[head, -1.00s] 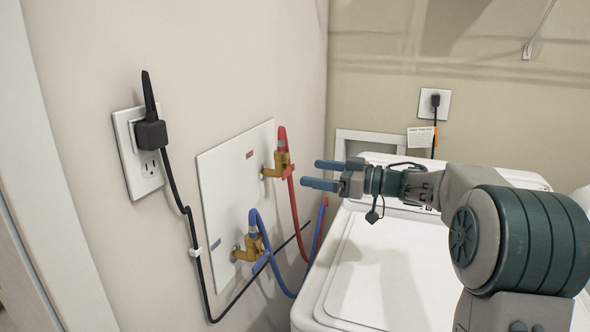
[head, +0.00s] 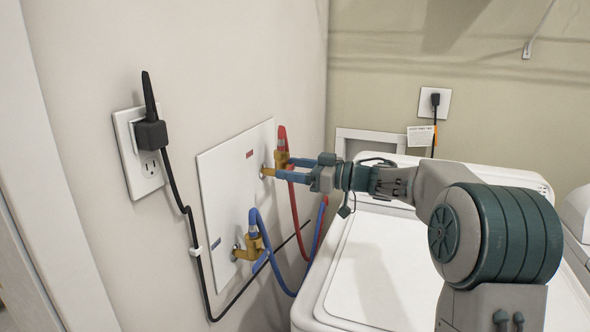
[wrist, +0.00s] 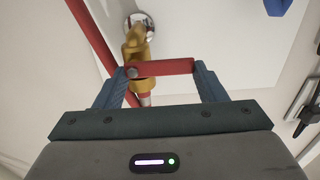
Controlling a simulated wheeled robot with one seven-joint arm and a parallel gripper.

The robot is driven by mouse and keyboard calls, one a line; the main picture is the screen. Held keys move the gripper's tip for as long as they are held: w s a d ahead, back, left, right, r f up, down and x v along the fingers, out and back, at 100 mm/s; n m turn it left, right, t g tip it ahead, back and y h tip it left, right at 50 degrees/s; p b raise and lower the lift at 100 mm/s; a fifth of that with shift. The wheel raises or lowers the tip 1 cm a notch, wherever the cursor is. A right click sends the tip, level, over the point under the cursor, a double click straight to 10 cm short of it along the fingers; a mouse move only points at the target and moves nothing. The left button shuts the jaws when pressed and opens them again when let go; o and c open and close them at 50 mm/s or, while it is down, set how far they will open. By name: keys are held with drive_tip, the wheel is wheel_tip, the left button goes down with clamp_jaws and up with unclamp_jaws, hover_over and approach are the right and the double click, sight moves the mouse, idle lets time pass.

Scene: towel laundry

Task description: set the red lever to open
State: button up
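The red lever (wrist: 165,68) is on the upper brass valve (head: 281,160), which sticks out from the white wall panel (head: 222,200). In the wrist view the lever is a flat red bar lying crosswise over the brass valve body (wrist: 138,52), from near the left fingertip to near the right one. My gripper (head: 281,169) is at this valve, with its blue fingers apart. In the wrist view my gripper (wrist: 165,72) has one fingertip near each end of the lever. I cannot tell whether either touches it. In the head view my fingers mostly hide the lever.
A lower brass valve (head: 250,245) with a blue hose (head: 271,275) is below on the same panel. A red hose (head: 296,225) hangs beside my gripper. The white washer (head: 385,275) stands below my arm. A black plug and cord (head: 150,135) are on the left wall.

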drive_tip(key=shift+f+n, duration=0.2)
drive_tip(key=shift+n, duration=0.6)
drive_tip(key=o, duration=1)
drive_tip(key=shift+d, duration=0.1)
drive_tip(key=b+v, duration=0.1)
drive_tip(key=v, duration=1.2)
drive_tip(key=shift+s+d+r, duration=0.1)
drive_tip(key=shift+s+d, duration=0.1)
drive_tip(key=shift+d, duration=0.15)
